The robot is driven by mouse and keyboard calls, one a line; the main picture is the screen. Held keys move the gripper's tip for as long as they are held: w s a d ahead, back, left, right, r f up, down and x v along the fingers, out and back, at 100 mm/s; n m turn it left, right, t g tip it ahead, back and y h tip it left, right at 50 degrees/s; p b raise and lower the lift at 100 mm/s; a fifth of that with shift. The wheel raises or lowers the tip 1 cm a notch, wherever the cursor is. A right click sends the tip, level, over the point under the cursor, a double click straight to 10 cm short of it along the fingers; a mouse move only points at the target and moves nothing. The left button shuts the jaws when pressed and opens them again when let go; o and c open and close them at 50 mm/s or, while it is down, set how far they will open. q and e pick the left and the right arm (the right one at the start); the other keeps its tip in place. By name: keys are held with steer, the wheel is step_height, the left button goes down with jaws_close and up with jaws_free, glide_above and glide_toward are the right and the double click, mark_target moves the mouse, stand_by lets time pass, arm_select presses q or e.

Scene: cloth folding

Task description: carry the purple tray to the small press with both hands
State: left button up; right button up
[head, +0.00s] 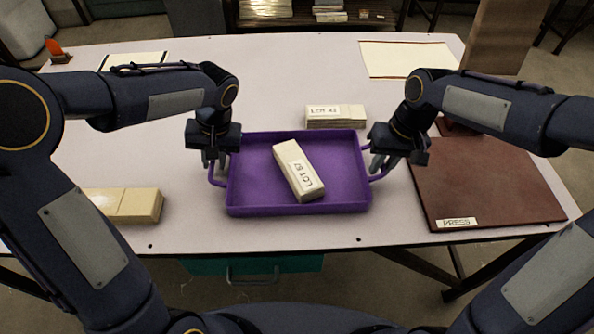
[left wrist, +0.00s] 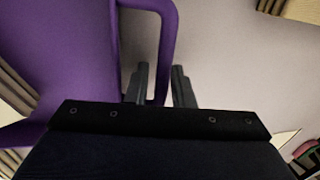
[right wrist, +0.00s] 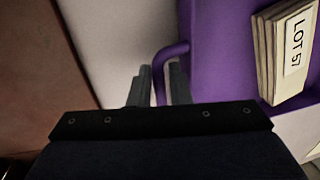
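The purple tray (head: 240,197) is level over the pale table, left of the press; I cannot tell if it touches the tabletop. A pale stack labelled LOT 57 (head: 299,171) lies slanted in it and also shows in the right wrist view (right wrist: 266,60). The press (head: 490,185) is a dark red-brown slab with a PRESS label.
A labelled pale stack (head: 335,116) lies just behind the tray. Another pale stack (head: 130,205) lies at front left. A cream sheet (head: 408,58) lies at back right. A brown upright panel (head: 508,38) rises behind the press. The back middle of the table (head: 290,70) is clear.

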arm_select(q)
steer(key=shift+f, duration=0.25)
arm_select(e)
steer(key=shift+f, duration=0.3)
arm_select(q)
jaws_close()
arm_select(e)
jaws_close()
steer(key=shift+r, duration=0.1)
